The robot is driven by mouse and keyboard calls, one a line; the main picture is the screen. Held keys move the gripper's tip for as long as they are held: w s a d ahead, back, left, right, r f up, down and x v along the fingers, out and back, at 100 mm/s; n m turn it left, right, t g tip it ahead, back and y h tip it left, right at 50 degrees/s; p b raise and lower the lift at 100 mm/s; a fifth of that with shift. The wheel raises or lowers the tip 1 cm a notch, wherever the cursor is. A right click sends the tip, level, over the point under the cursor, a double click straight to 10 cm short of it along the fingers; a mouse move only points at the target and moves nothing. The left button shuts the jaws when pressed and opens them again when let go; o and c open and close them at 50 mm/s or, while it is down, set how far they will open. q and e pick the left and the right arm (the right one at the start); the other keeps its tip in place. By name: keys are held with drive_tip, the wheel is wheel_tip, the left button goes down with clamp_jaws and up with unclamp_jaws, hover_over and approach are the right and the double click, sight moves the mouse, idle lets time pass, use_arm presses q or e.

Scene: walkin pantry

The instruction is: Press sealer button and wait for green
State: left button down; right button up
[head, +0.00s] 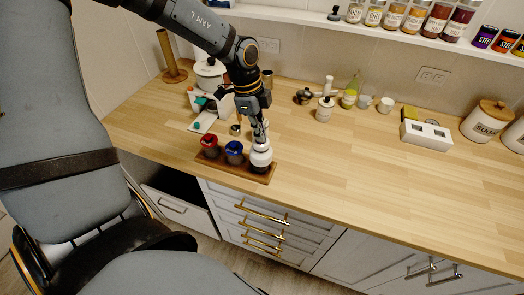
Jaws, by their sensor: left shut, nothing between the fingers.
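My left gripper (262,138) is shut and empty, pointing down over the right end of a wooden board (262,177) near the counter's front edge. Its fingertips are right above a white rounded object (261,158) on that board; I cannot tell whether they touch it. A red-topped dark container (210,146) and a blue-topped one (234,152) stand beside it. Behind, to the left, is a white appliance (196,101) with teal parts, which may be the sealer; my left arm partly hides that area. My right gripper is not in view.
A wooden stand (169,58) is at the back left. A white shaker-like jar (325,108), a green bottle (351,90) and small cups stand along the wall. A white box (426,135) and sugar canister (486,121) are at right. The counter's middle is clear.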

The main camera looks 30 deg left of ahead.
use_arm(q)
wheel_tip(320, 180, up, 4)
drive_tip(key=p, duration=0.3)
drive_tip(key=shift+f, duration=0.3)
idle(0.6)
